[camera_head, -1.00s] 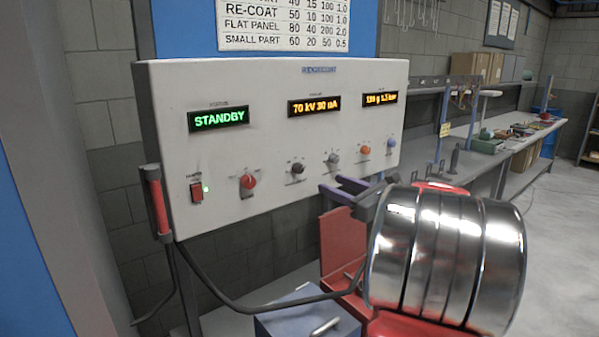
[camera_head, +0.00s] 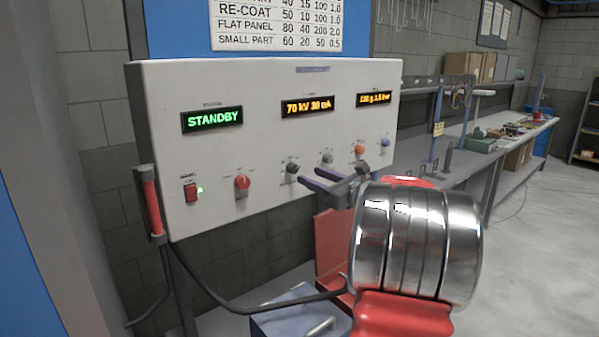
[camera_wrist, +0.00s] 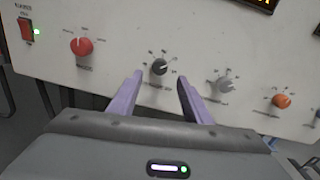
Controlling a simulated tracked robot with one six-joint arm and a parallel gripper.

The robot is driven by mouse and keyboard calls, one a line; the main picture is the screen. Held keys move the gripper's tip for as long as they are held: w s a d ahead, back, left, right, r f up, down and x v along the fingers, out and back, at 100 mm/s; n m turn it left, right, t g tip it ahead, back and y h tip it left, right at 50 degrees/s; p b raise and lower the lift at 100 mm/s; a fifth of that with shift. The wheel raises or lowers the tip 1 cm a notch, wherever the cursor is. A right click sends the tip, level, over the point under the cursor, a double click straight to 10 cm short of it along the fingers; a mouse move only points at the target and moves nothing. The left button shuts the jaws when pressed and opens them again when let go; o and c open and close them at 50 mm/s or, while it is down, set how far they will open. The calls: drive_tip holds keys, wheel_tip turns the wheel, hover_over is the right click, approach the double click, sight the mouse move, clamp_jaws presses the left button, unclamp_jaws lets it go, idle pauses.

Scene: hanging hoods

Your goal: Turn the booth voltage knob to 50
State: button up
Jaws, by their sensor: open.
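The white control panel (camera_head: 260,135) carries a row of knobs along its lower part. A dark knob (camera_wrist: 159,67) with a printed scale sits between and just beyond my fingertips in the wrist view; it also shows in the head view (camera_head: 292,167). Its label is too small to read surely. My gripper (camera_wrist: 159,80) is open, its two purple fingers either side of that knob and apart from it; in the head view my gripper (camera_head: 308,179) is in front of the panel's lower edge. The middle display (camera_head: 307,106) reads 70 kV 30 uA.
A red knob (camera_wrist: 82,46) and a red lit switch (camera_wrist: 27,30) are to the left. A grey knob (camera_wrist: 224,85) and an orange knob (camera_wrist: 282,101) are to the right. A green display (camera_head: 212,119) reads STANDBY. A cable hangs below the panel.

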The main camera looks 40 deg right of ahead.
sight(296, 169)
drive_tip(key=w, duration=0.7)
drive_tip(key=shift+d, duration=0.2)
drive_tip(key=shift+c, duration=0.6)
drive_tip(key=c, duration=0.9)
drive_tip(key=shift+d, duration=0.15)
